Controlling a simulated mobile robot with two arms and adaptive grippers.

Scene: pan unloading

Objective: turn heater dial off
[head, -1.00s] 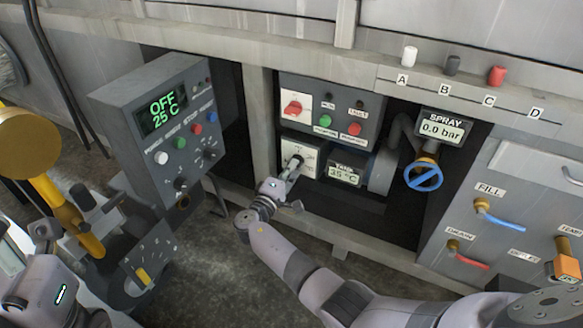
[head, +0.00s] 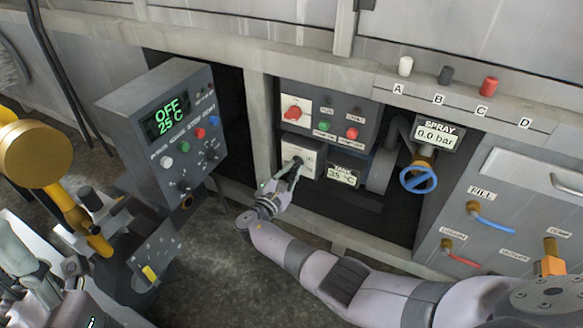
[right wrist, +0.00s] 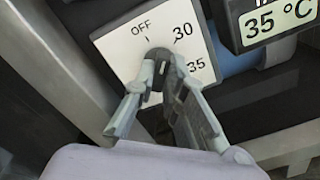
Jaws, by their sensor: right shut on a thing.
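The heater dial is a small dark knob (right wrist: 158,58) on a white square plate (head: 309,155) marked OFF, 30 and 35. My right gripper (head: 297,164) reaches up to it from below in the head view. In the right wrist view its fingers (right wrist: 160,66) are shut on the dial, one on each side. The fingers hide much of the knob, so I cannot tell which mark it points to. The tank display (head: 344,176) beside the plate reads 35 °C. My left arm is at the lower left of the head view; its finger opening is not clear.
Above the dial is a panel with a red switch (head: 292,113) and green and red buttons. A blue valve wheel (head: 418,179) is at its right, under the spray display (head: 436,134). A grey control box (head: 165,125) reading OFF 25 °C stands at left.

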